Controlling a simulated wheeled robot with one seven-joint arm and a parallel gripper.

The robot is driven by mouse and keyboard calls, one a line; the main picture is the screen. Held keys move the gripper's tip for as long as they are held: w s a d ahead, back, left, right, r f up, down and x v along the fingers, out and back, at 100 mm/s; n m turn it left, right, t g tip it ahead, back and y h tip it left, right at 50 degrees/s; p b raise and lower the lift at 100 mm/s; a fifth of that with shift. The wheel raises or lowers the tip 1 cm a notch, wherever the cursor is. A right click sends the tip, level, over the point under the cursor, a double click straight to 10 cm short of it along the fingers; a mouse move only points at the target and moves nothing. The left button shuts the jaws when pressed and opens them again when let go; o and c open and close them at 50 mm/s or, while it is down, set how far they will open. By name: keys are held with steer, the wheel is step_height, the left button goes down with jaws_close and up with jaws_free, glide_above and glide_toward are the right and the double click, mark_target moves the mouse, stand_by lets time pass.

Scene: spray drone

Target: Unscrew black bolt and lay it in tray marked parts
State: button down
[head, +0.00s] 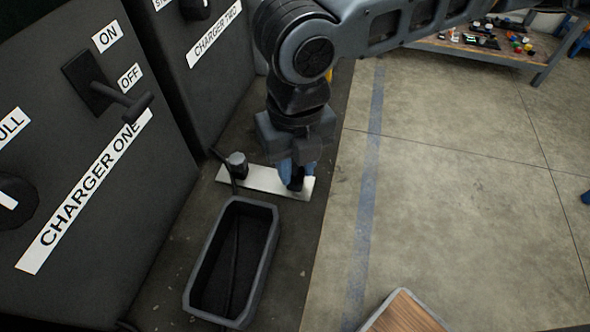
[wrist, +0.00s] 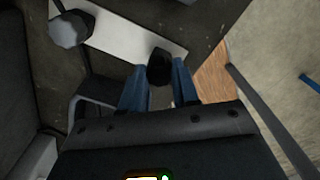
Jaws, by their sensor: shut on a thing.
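The black bolt (head: 295,183) is at the right end of a pale metal plate (head: 262,180) in the head view. My gripper (head: 298,174) points down over that end, its blue fingers shut on the bolt. In the wrist view the bolt's dark head (wrist: 160,67) shows between the two blue fingertips (wrist: 157,82). I cannot tell whether the bolt is still seated in the plate or a little above it. A dark open tray (head: 207,255) stands just in front of the plate. No parts mark is readable on it.
A grey knob-like fitting (head: 237,164) with a dark cable stands on the plate's left end. Charger one's cabinet (head: 110,150) with its lever (head: 120,97) rises at left. A wood-topped thing with a pale rim (head: 402,314) is at lower right.

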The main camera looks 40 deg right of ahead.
mark_target(295, 169)
steer(key=n, duration=0.5)
steer(key=n+p, duration=0.1)
steer(key=n, duration=0.4)
steer(key=c, duration=0.8)
jaws_free()
steer(key=shift+o, duration=0.2)
steer(key=shift+r, duration=0.15)
step_height(295, 169, up, 8)
steer(key=shift+f+p, duration=0.2)
steer(key=shift+p, duration=0.2)
steer(key=shift+c, duration=0.4)
